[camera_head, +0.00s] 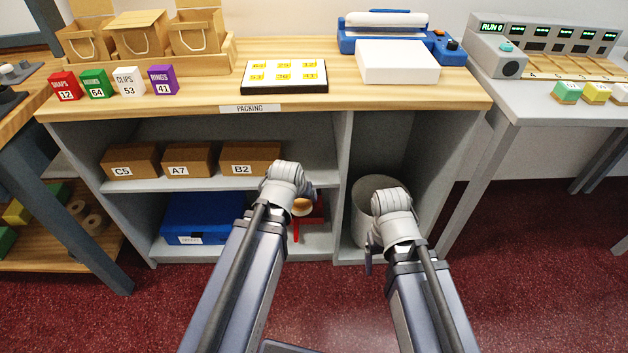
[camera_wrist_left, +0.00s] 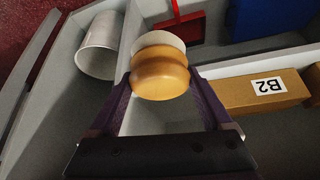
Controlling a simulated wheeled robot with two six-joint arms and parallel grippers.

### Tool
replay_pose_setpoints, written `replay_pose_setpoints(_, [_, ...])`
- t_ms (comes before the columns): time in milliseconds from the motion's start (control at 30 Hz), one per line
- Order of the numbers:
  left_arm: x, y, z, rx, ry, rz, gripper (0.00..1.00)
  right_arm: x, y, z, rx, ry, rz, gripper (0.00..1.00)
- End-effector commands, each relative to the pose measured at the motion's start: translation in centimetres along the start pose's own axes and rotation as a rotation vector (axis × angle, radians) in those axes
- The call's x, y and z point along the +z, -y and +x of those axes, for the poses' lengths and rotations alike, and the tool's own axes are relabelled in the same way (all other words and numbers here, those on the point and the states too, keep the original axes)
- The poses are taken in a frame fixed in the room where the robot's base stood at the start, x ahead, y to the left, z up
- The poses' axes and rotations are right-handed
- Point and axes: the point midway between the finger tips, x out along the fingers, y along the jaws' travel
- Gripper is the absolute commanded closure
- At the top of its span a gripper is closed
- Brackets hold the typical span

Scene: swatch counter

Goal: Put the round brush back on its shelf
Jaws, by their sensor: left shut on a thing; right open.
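The round brush (camera_wrist_left: 160,70) has a wooden knob and a pale rim on its far side. My left gripper (camera_wrist_left: 161,88) is shut on it, one dark finger on each side of the knob. In the head view the brush (camera_head: 302,207) shows just past my left wrist, in front of the lower shelf opening of the packing counter (camera_head: 440,96). I cannot tell whether it touches the shelf floor (camera_head: 318,242). My right gripper (camera_head: 369,260) is open, mostly hidden behind its wrist, low in front of the grey bin (camera_head: 365,200).
A red dustpan (camera_head: 314,222) and a blue box (camera_head: 200,215) stand on the lower shelf. Brown boxes, including B2 (camera_head: 245,152), line the shelf above. A grey divider (camera_head: 343,180) separates the bin compartment. Open floor lies in front of the counter.

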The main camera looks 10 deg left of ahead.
Motion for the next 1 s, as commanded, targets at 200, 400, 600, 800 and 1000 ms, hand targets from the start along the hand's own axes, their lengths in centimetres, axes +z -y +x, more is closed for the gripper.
replay_pose_setpoints(200, [0.4, 0.0, 0.5, 0.0, -0.001, 0.001, 0.62, -0.3, 0.0, 0.7, 0.001, -0.001, 0.0, 0.2])
replay_pose_setpoints(400, [-0.7, 0.0, 1.0, 0.0, -0.003, 0.0, 0.62, -1.4, -0.4, 0.5, 0.001, -0.003, 0.001, 0.2])
replay_pose_setpoints(600, [-4.8, 0.0, 3.7, 0.0, 0.002, 0.0, 0.62, -4.6, -1.3, 0.7, 0.0, 0.002, 0.003, 0.2])
replay_pose_setpoints(800, [-9.3, 0.0, 6.1, 0.0, -0.002, 0.0, 0.62, -6.0, -1.7, 0.5, 0.0, -0.001, 0.005, 0.2])
replay_pose_setpoints(1000, [-11.4, 0.0, 7.4, 0.0, 0.0, 0.0, 0.62, -6.7, -1.9, 0.5, 0.0, 0.001, 0.006, 0.2])
